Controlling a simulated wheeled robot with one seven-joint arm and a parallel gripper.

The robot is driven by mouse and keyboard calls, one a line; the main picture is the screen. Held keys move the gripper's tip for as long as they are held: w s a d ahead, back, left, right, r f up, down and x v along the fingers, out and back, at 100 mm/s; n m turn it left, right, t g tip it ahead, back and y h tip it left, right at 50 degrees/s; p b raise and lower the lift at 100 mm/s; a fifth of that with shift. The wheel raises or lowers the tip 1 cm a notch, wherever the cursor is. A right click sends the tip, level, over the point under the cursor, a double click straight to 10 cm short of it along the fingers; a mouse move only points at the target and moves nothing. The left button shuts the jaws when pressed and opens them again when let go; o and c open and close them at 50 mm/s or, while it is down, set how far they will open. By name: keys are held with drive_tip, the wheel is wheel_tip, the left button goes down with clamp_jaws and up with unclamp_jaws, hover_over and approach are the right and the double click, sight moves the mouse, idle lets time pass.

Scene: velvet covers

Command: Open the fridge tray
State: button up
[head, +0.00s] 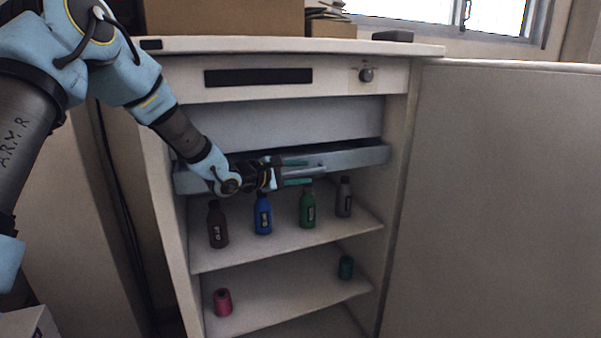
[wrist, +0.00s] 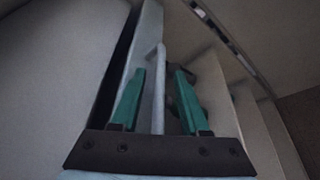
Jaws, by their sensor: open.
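The fridge tray (head: 364,157) is a wide grey drawer below a pale panel inside the open fridge (head: 398,130). A dark gap shows above and behind its front. Its light bar handle (head: 316,169) runs along the front. My gripper (head: 304,172) is at the tray front, with its green fingers open above and below the handle. In the wrist view, the handle (wrist: 159,90) lies between the two spread fingers, with space visible on both sides. Whether either finger touches it cannot be told.
A brown bottle (head: 218,226), blue bottle (head: 263,215), green bottle (head: 307,209) and grey bottle (head: 344,197) stand on the shelf just below my gripper. Pink (head: 223,302) and green (head: 346,267) containers stand lower. The fridge door (head: 510,190) stands open at right.

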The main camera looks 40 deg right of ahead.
drive_tip(key=shift+c, duration=0.4)
clamp_jaws()
idle(0.9)
